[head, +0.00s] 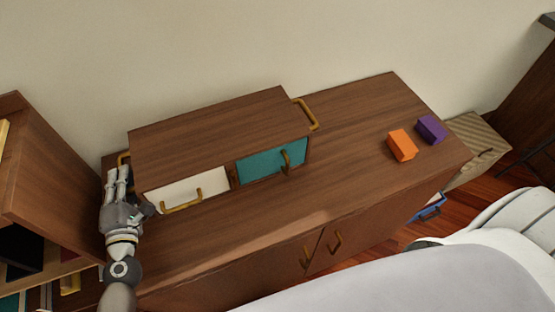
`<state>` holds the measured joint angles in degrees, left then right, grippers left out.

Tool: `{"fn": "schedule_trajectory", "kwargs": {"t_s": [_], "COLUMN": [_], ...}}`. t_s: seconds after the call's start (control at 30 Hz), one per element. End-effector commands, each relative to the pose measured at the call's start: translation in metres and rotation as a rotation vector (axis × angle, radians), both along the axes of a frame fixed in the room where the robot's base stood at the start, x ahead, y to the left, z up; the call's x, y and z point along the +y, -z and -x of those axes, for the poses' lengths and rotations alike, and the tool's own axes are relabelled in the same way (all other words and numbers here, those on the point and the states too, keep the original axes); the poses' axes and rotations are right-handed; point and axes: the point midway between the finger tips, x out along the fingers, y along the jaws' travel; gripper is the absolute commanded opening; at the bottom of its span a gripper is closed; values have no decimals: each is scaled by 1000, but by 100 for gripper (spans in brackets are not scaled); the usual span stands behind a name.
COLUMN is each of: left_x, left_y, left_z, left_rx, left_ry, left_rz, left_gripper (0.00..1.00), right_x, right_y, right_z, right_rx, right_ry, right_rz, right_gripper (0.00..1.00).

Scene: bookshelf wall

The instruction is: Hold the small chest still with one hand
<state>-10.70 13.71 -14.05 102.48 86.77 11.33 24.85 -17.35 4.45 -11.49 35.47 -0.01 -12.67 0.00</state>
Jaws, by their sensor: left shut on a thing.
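The small chest (225,128) is brown wood and sits at the back left of a low cabinet top. Its front has a white drawer (205,186) at left and a teal drawer (262,165) at right, both looking closed, with brass handles. A brass side handle (313,115) shows at its right end. My left gripper (118,173) is at the chest's left end, shut on the left side handle (122,157), which is partly hidden behind the fingers. My right gripper is not in view.
The cabinet top (350,150) is clear in its middle. An orange block (402,145) and a purple block (432,129) lie at its right. A shelf unit (45,165) stands close to my left arm. A ridged beige box (478,142) stands on the floor beyond the right end.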

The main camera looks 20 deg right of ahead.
Motion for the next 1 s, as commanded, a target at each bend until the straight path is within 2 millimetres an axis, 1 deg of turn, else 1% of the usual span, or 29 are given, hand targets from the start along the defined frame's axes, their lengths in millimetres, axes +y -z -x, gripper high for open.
{"fn": "schedule_trajectory", "kwargs": {"t_s": [0.43, 1.0], "left_x": [0, -1], "left_y": [1, 9], "left_z": [0, 2], "left_rx": [2, 9], "left_ry": [0, 3], "left_rz": [0, 0], "left_gripper": [0, 0], "right_x": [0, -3], "right_y": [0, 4], "right_z": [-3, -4], "right_rx": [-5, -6], "right_ry": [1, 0], "right_rz": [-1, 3], "right_gripper": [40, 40]}}
